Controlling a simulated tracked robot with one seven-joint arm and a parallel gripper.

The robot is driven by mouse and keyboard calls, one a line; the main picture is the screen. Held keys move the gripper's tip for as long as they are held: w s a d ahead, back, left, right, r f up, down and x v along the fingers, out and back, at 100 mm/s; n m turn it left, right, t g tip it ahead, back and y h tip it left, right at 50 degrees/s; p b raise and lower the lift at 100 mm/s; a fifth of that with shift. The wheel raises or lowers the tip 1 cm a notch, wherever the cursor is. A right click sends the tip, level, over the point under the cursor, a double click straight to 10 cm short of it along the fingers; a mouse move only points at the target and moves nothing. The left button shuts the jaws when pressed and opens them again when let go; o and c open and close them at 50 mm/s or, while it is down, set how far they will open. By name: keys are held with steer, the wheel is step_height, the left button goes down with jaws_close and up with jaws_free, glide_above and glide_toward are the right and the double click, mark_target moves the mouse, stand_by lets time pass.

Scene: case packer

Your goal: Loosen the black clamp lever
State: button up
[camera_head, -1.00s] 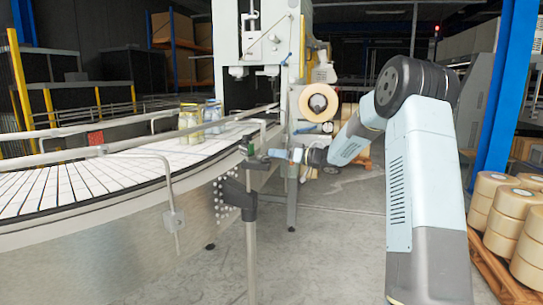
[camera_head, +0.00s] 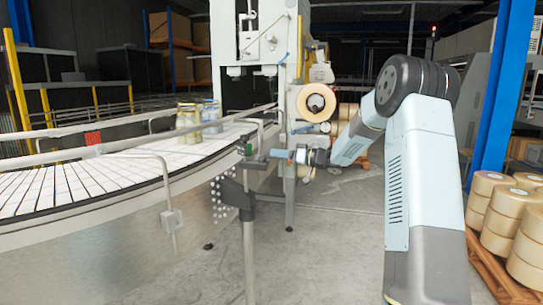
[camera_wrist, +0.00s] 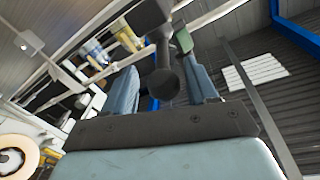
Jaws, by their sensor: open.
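The black clamp lever (camera_wrist: 165,82) shows in the wrist view as a dark stalk with a round end, running down from a black clamp block (camera_wrist: 152,16). My gripper (camera_wrist: 163,84) is open, with one bluish finger on each side of the lever's round end. Gaps show on both sides, and I cannot tell how deep the lever sits between the fingers. In the head view my gripper (camera_head: 284,154) points left at the top of a grey post (camera_head: 249,240), by the clamp and a small green part (camera_head: 244,149). The lever is too small to make out clearly there.
A curved conveyor (camera_head: 85,180) with a metal guide rail and several jars (camera_head: 189,117) fills the left. A lower black bracket (camera_head: 238,195) sticks out from the post. A tape roll (camera_head: 316,102) is on the machine behind. Stacked rolls (camera_head: 492,205) stand at right.

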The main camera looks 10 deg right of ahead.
steer(key=v, duration=1.2)
stand_by(1.0)
